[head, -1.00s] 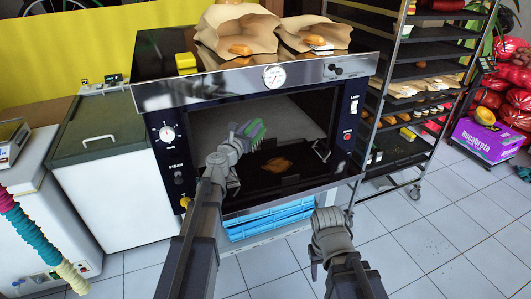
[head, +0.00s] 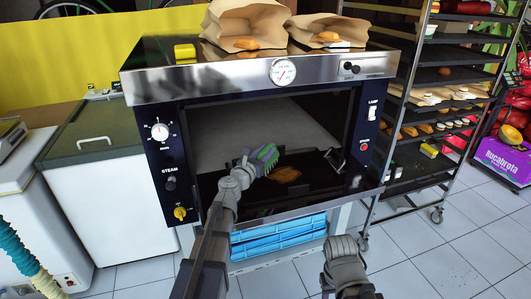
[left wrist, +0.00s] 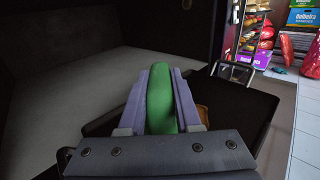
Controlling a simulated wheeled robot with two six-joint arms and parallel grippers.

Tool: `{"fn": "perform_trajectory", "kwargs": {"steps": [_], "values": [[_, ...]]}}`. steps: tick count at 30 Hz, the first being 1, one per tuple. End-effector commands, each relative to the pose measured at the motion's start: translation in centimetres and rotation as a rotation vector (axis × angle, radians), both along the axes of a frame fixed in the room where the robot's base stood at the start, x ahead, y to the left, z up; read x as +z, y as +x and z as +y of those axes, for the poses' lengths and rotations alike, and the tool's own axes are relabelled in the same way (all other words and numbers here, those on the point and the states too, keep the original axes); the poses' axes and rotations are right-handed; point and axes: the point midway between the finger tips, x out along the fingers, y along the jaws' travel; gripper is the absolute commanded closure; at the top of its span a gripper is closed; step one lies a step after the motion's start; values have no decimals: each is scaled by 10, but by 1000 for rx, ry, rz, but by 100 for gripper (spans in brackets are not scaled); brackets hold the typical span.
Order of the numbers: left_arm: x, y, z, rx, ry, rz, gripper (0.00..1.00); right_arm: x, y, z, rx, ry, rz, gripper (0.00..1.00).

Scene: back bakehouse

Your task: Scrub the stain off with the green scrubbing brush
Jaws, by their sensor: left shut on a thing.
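The green scrubbing brush (head: 265,158) is held in my left gripper (head: 246,168), just inside the open oven front. In the left wrist view its green body (left wrist: 161,100) sits between the two purple-grey fingers. The stain (head: 286,175) is an orange-brown patch on the dark surface at the oven's mouth. It lies just right of and below the brush in the head view. In the left wrist view a sliver of the stain (left wrist: 204,113) shows beside the right finger. I cannot tell whether the bristles touch the surface. My right arm is low at the front; its fingers are not clear.
The oven (head: 283,72) surrounds my left gripper with its side walls and top. A metal handle (head: 335,159) stands right of the stain. Paper bags (head: 243,22) rest on top.

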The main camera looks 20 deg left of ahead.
Motion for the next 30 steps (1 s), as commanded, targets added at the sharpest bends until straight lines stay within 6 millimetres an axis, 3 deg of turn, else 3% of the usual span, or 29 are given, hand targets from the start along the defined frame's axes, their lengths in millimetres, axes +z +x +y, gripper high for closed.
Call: {"fn": "perform_trajectory", "kwargs": {"steps": [3,12,30], "values": [[-17,0,0,0,0,0,100,-17,0,0,0,0,0,50],[-43,0,0,0,0,0,100,-43,0,0,0,0,0,50],[-44,0,0,0,0,0,100,-44,0,0,0,0,0,50]]}}
